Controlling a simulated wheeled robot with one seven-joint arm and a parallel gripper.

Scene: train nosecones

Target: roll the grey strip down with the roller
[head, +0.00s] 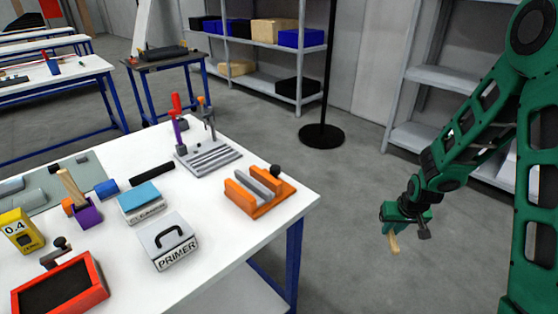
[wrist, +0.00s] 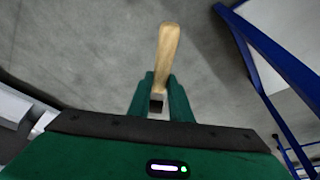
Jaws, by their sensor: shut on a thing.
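My gripper (head: 405,218) is at the right of the head view, over the floor and clear of the table. It is shut on a wooden-handled tool (head: 394,243). In the wrist view its pale handle (wrist: 167,55) sticks out past the fingers (wrist: 158,100). A small dark part shows between the fingers; no roller wheel can be made out, so I cannot tell if this is the roller. A grey strip (head: 264,180) lies in an orange block (head: 243,197) near the table's right corner, apart from my gripper. Whether the strip is flat down is unclear.
The white table (head: 215,270) also bears a PRIMER box (head: 167,240), a blue-topped cleaning box (head: 141,200), a red tray (head: 60,287) and a grey slotted stand (head: 208,157). A black post base (head: 321,136) stands on the floor behind. Floor between table and gripper is free.

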